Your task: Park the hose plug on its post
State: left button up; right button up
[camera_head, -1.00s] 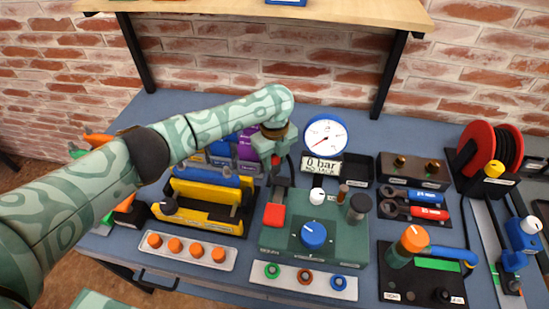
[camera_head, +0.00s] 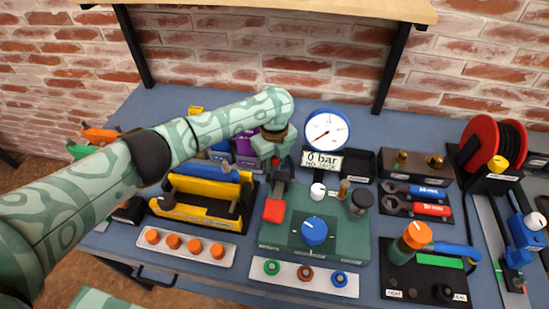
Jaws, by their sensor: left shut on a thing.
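My left gripper (camera_head: 275,157) reaches in from the left and points down behind the green pump box (camera_head: 285,242), left of the round gauge (camera_head: 327,129). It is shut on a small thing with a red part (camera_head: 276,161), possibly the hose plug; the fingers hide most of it. Dark parts lie just below it, and I cannot tell whether they touch. I cannot pick out the plug's post with certainty; a short brass-brown post (camera_head: 344,188) stands upright on the pump box, right of a white knob (camera_head: 318,190). My right gripper is not in view.
A red hose reel (camera_head: 479,144) stands at the far right. A yellow toolbox (camera_head: 197,214) is left of the pump box, and a tray of orange caps (camera_head: 195,246) is in front of it. A wooden shelf (camera_head: 270,10) hangs above. The gauge display (camera_head: 322,160) reads 0 bar.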

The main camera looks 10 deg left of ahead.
pick_arm(q)
jog(key=o, duration=1.5)
notch_tip(320, 180, up, 8)
jog(key=p, duration=0.7)
jog(key=shift+r, duration=0.1)
dwell(0.4)
